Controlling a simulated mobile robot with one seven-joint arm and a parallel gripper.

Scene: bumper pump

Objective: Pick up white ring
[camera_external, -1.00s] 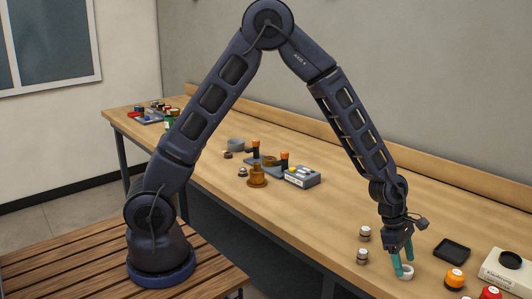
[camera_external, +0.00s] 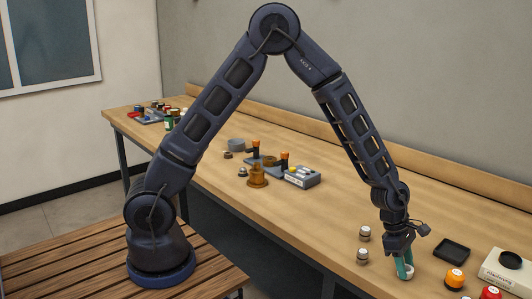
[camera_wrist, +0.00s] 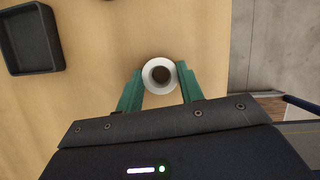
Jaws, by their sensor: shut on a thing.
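The white ring (camera_wrist: 147,75) lies between the two green fingers of my gripper (camera_wrist: 160,88) in the wrist view. The fingers touch it on its left and right sides. Its dark round centre shows from above. In the external view the white ring (camera_external: 408,272) shows at the fingertips of my gripper (camera_external: 404,268), low at the bench top. I cannot tell whether it is clear of the surface.
A black tray (camera_external: 452,249) lies right of my gripper on the wooden bench (camera_external: 335,222). Two small capped jars (camera_external: 363,245) stand just left.

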